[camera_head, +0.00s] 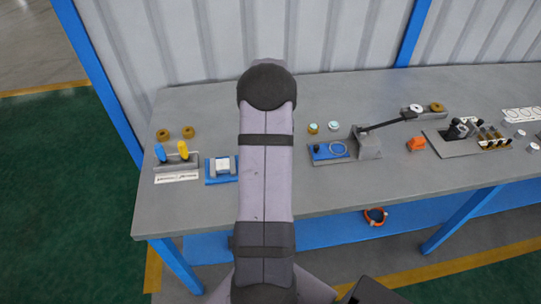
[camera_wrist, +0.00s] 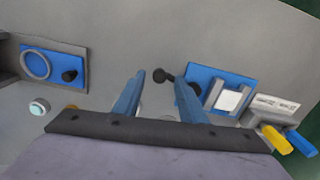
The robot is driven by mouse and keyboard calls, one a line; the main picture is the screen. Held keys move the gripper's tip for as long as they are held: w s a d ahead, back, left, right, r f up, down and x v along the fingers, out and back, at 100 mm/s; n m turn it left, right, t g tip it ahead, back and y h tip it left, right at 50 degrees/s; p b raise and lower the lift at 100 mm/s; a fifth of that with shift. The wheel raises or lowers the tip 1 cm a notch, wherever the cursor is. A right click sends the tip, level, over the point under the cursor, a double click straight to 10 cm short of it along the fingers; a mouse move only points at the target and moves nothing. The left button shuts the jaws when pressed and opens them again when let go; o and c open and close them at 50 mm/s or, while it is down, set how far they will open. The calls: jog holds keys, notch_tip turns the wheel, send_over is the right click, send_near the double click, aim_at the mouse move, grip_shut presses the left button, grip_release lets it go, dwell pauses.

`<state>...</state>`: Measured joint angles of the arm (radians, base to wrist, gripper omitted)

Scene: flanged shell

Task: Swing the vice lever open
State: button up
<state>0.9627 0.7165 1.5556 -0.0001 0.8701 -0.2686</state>
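The vice (camera_head: 222,169) is a blue base with grey jaws around a white block, left of my arm on the bench. It also shows right of centre in the wrist view (camera_wrist: 217,94). Its dark lever (camera_wrist: 162,75) has a ball end and points left from the vice in the wrist view; in the head view my arm hides it. The head view hides my gripper.
Yellow and blue handles (camera_head: 183,150) stand left of the vice. Right of my arm is a fixture (camera_head: 330,152) with a blue plate, ring and black knob, beside a grey block (camera_head: 369,146) with a dark bar (camera_head: 390,123). Bare bench lies in front.

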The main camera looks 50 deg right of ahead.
jog(key=shift+f+p, duration=0.3)
jog(key=shift+f, duration=1.1)
grip_shut()
